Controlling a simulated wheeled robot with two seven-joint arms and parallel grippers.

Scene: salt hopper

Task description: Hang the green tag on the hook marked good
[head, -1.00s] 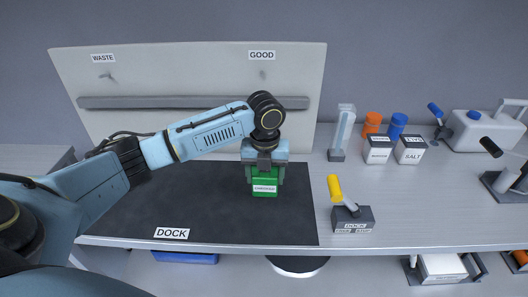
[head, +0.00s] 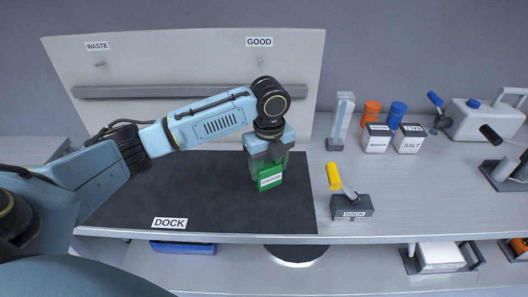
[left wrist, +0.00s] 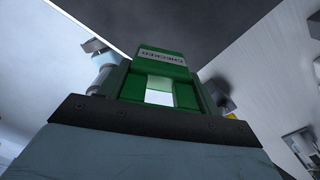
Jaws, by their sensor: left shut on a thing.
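The green tag (head: 269,179) is in my left gripper (head: 268,168), above the right part of the dark dock mat. A white label shows on the tag, and it is slightly tilted in the head view. In the left wrist view the tag (left wrist: 162,58) sits between the shut fingers, with its label at the far end. The hook under the GOOD sign (head: 259,42) is on the white back panel, up and behind the gripper; the hook (head: 260,60) is small and bare. My right gripper is not in view.
A WASTE sign (head: 97,46) with its own hook is at the panel's left. A grey rail (head: 160,91) crosses the panel. A yellow-handled lever (head: 334,176) stands right of the dark mat (head: 180,195). Salt boxes (head: 409,139) and jars stand farther right.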

